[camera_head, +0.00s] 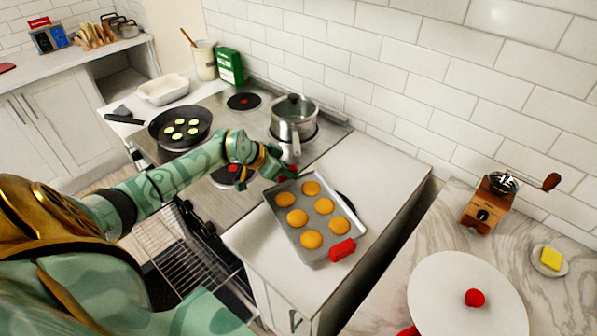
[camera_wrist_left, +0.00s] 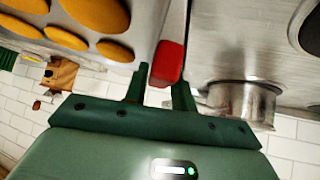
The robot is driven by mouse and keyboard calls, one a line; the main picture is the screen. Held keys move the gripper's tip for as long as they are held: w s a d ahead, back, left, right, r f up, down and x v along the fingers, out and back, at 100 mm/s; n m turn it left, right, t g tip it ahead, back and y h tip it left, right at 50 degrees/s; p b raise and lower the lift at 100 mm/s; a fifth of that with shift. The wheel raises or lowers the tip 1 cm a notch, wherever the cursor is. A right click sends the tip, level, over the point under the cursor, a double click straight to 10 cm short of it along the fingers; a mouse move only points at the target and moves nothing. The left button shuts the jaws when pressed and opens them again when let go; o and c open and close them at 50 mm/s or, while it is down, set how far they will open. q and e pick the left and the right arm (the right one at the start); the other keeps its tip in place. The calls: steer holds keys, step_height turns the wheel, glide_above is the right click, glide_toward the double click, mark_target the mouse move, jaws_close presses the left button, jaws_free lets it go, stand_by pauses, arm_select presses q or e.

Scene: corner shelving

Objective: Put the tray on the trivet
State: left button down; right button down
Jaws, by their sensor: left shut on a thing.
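The grey metal tray (camera_head: 292,233) holds several round golden-brown baked pieces and has a red handle at each end. It is over the white counter section right of the stove. My left gripper (camera_head: 283,172) is shut on the tray's far-left red handle; in the left wrist view that handle (camera_wrist_left: 167,63) sits between the two fingers. A dark curved edge (camera_head: 346,201), likely the trivet, shows at the tray's right side; the rest is hidden under the tray. I cannot tell whether the tray touches it. My right gripper is not in view.
A steel pot (camera_head: 294,120) stands on the stove close behind my left gripper. A frying pan (camera_head: 180,128) with pale slices is farther left. An open oven with a rack (camera_head: 185,262) is below. A coffee grinder (camera_head: 482,210) and white round lid (camera_head: 450,300) stand on the marble counter, right.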

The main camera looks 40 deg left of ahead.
mark_target(295, 167)
arm_select(q)
steer(key=w, duration=0.1)
steer(key=w+d, duration=0.1)
steer(key=w+f+b, duration=0.1)
steer(key=shift+d, duration=0.3)
steer(key=shift+f, duration=0.25)
steer(key=shift+s, duration=0.1)
steer(key=c, duration=1.1)
jaws_free()
steer(key=shift+c, duration=0.2)
steer(key=shift+a+r, duration=0.1)
steer(key=p+v, duration=0.3)
steer(key=v, duration=0.9)
